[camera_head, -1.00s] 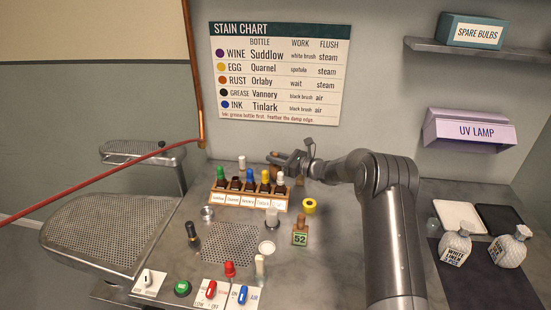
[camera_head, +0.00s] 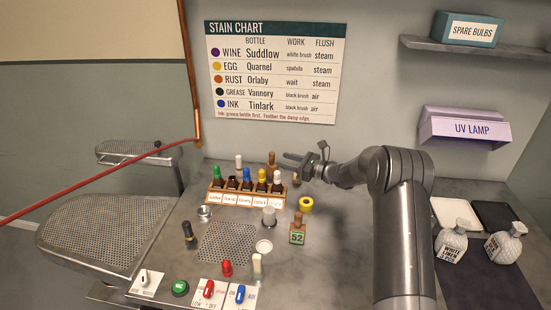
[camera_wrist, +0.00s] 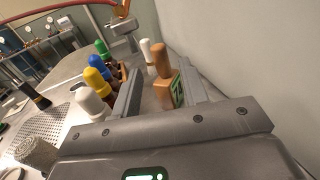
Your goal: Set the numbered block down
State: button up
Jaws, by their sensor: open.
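A numbered block with a wooden handle (camera_head: 271,160) stands upright on the bench behind the bottle rack. In the wrist view its handle (camera_wrist: 161,60) and green number label (camera_wrist: 176,91) show between my two fingers; the number is too small to read. My gripper (camera_head: 285,161) is open just right of this block in the head view, with visible gaps to it. Another block with a wooden handle, marked 52 (camera_head: 297,237), stands on the bench in front of the rack, well away from my gripper.
The bottle rack (camera_head: 246,199) with coloured caps stands close in front. A white-topped item (camera_head: 239,161) stands left of the block. A yellow ring (camera_head: 306,204), a perforated plate (camera_head: 228,244) and switches lie nearer. The wall rises close behind.

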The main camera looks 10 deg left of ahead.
jog(key=v, duration=0.5)
jog(key=shift+s+d, duration=0.2)
jog(key=shift+d, duration=0.15)
jog(key=w+d+r+m+t+h, duration=0.1)
jog(key=d+r+m+t+h, duration=0.25)
jog(key=r+m, duration=0.35)
jog(key=d+r+m+t+h, duration=0.2)
jog(key=r+m+t+h, duration=0.15)
jog(key=r+m, duration=0.35)
jog(key=s+d+r+m+t+h, duration=0.1)
jog(key=s+d+r+m+h, duration=0.75)
jog(key=m, duration=0.45)
jog(key=s+d+m+g+h, duration=0.25)
jog(key=s+m, duration=0.35)
jog(key=s, duration=0.3)
jog(key=s+d+m+g+h, duration=0.1)
jog(key=s+d+m, duration=0.2)
jog(key=s+m, duration=0.55)
jog(key=s+a+f+m+g+y, duration=0.1)
jog(key=s+f+m+g, duration=0.1)
jog(key=s, duration=0.9)
jog(key=s+a+f+m+g, duration=0.1)
jog(key=s+f+m+g, duration=0.1)
jog(key=s+f+m, duration=0.2)
jog(key=s+m, duration=0.3)
jog(key=s, duration=0.4)
jog(key=shift+s+a+y, duration=0.25)
jog(key=shift+s+y, duration=0.15)
